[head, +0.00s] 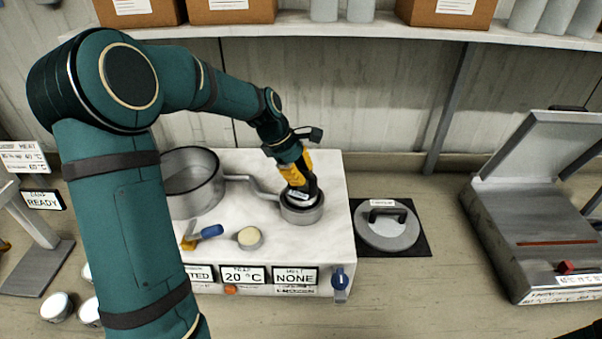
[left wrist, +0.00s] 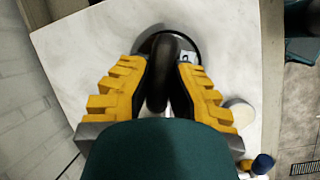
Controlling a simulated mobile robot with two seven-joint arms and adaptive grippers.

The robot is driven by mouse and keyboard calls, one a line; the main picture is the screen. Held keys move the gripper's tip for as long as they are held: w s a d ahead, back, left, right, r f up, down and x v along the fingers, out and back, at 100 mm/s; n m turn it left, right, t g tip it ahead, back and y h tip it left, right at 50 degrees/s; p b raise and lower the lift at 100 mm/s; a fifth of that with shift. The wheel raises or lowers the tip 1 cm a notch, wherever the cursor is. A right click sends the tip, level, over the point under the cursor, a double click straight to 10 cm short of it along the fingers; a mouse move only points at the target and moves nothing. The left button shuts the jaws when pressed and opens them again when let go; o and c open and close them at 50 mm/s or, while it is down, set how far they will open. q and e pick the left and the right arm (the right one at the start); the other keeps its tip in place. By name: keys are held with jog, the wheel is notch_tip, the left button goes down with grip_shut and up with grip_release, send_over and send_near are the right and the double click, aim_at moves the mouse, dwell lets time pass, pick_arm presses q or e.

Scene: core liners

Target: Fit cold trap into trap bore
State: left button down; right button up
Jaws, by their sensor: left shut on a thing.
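My left gripper (head: 304,187) is shut on the dark handle of the cold trap (left wrist: 160,75) in the left wrist view, with the yellow-backed fingers (left wrist: 158,85) on either side. In the head view the gripper points down over the trap bore (head: 302,217), a round grey metal ring at the right end of the white bench unit. A small white label shows low on the trap. The trap's lower part is hidden by the ring, so I cannot tell how deep it sits. My right gripper is not in view.
A large open metal pot (head: 207,196) joins the bore by a pipe. A blue-handled tool (head: 208,231) and a small cream-topped cup (head: 249,238) stand in front. A handled lid (head: 388,232) lies on a black mat (head: 419,249) to the right. An open grey case (head: 520,222) stands farther right.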

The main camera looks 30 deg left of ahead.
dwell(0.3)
pick_arm(q)
jog(key=c, duration=1)
grip_release()
jog(key=shift+f, duration=0.1)
jog(key=shift+c, duration=0.2)
jog(key=v, duration=1.2)
jog(key=shift+p, duration=0.4)
